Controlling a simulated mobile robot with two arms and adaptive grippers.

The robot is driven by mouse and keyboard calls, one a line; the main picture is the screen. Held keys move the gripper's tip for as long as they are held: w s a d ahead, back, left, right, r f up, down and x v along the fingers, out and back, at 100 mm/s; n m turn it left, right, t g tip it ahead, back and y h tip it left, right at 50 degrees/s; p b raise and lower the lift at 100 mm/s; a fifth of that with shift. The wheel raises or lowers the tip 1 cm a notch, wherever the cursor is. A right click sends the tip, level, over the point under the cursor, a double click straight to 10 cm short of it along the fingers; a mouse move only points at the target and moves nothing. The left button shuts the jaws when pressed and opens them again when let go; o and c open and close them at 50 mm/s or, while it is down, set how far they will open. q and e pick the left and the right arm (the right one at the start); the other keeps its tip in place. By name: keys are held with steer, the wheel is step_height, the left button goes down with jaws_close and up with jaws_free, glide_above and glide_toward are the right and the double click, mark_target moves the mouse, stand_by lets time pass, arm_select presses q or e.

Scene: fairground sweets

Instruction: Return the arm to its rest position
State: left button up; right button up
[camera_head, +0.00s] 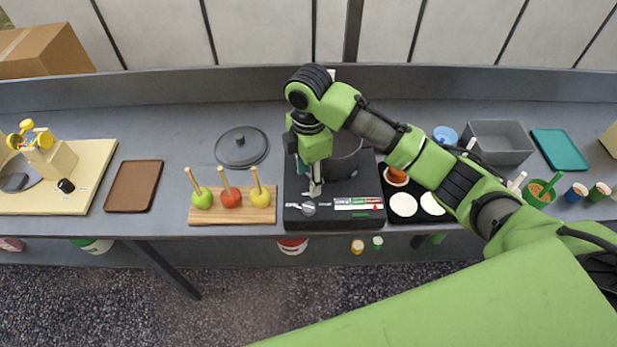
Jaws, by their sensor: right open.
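My right arm comes in from the lower right of the head view and reaches across the counter. Its gripper (315,188) points down over the front of the black cooker (293,215), close to the knob and the coloured strip. The fingers look small and pale, apart and with nothing between them. A dark pot (343,160) stands on the cooker, partly hidden behind my gripper and forearm. My left gripper does not show.
Left of the cooker are a wooden board (233,217) with three apples on sticks, a lid (241,148) and a brown tray (134,186). Right of it are a black mat (405,218) with white discs, a grey bin (499,142), a teal tray (560,149) and several cups.

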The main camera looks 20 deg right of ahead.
steer(key=shift+f, duration=0.1)
steer(key=s+a+f+m+t+y, duration=0.1)
steer(key=s+a+f+m, duration=0.25)
steer(key=s, duration=0.25)
steer(key=s+a+f+m+t+y, duration=0.1)
steer(key=s+a+f+m+y, duration=0.2)
steer(key=s, duration=0.4)
steer(key=s+d+f+m+t+h, duration=0.2)
steer(key=s+d+m+h, duration=0.2)
steer(key=s+d+m, duration=0.75)
step_height(320, 180, down, 33)
steer(key=s+g+b, duration=0.2)
steer(key=b, duration=0.6)
steer(key=s+d+f+b, duration=0.1)
steer(key=s+f+b, duration=0.2)
steer(key=s+f, duration=0.5)
steer(key=s+d+f+n+g+b, duration=0.1)
steer(key=s+d+f+b, duration=0.1)
steer(key=s+f, duration=0.7)
step_height(320, 180, down, 6)
steer(key=shift+d+f+b, duration=0.1)
steer(key=shift+d+b, duration=0.15)
steer(key=shift+b, duration=0.5)
